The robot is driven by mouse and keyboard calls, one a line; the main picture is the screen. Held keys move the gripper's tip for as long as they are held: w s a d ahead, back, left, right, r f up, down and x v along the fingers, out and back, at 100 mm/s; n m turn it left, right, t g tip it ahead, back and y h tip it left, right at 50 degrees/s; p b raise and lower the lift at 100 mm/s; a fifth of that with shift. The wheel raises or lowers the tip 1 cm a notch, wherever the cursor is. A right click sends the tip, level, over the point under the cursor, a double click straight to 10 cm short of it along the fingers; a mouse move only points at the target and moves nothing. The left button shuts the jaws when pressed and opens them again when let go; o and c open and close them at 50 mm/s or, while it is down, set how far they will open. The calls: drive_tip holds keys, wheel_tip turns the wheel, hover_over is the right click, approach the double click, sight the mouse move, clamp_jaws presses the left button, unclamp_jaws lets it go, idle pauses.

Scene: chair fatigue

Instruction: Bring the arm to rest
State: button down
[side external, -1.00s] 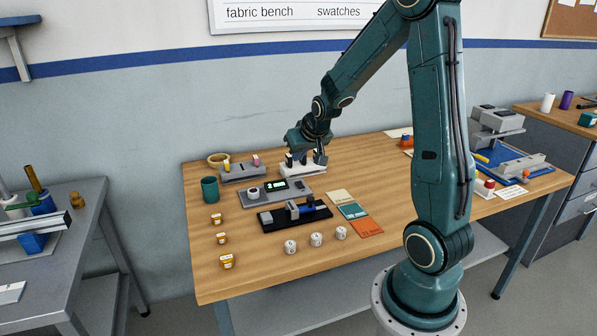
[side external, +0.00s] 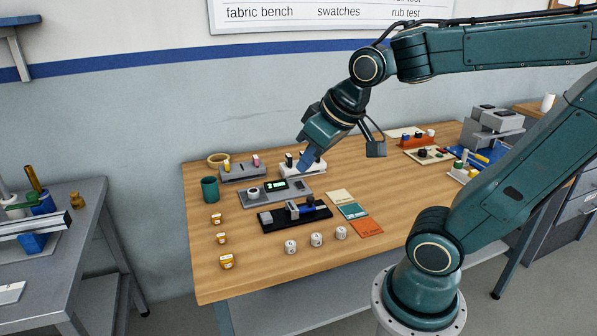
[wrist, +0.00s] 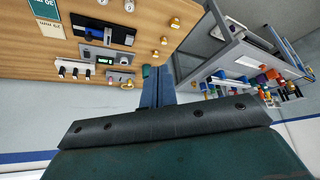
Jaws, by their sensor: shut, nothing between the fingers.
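My gripper (side external: 308,158) is raised above the back of the wooden bench (side external: 230,277), in front of the wall. In the wrist view its blue fingers (wrist: 157,87) are together with nothing between them. In the side view it appears in front of part of a white stand (side external: 291,170) and clear of the bench top. My arm is folded back, with the elbow out of the picture at the right.
A grey device with a small display (side external: 275,191), a black fixture (side external: 290,218), coloured swatch cards (side external: 352,211), a teal cup (side external: 209,189) and several small jars (side external: 227,262) stand on the bench. A grey side table (side external: 95,220) is at left.

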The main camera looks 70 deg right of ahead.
drive_tip(key=s+a+n, duration=0.1)
drive_tip(key=s+a, duration=0.2)
drive_tip(key=s, duration=0.3)
drive_tip(key=shift+a+r+n+y, duration=0.2)
drive_tip(key=shift+r+n+y, duration=0.1)
drive_tip(key=shift+y, duration=0.1)
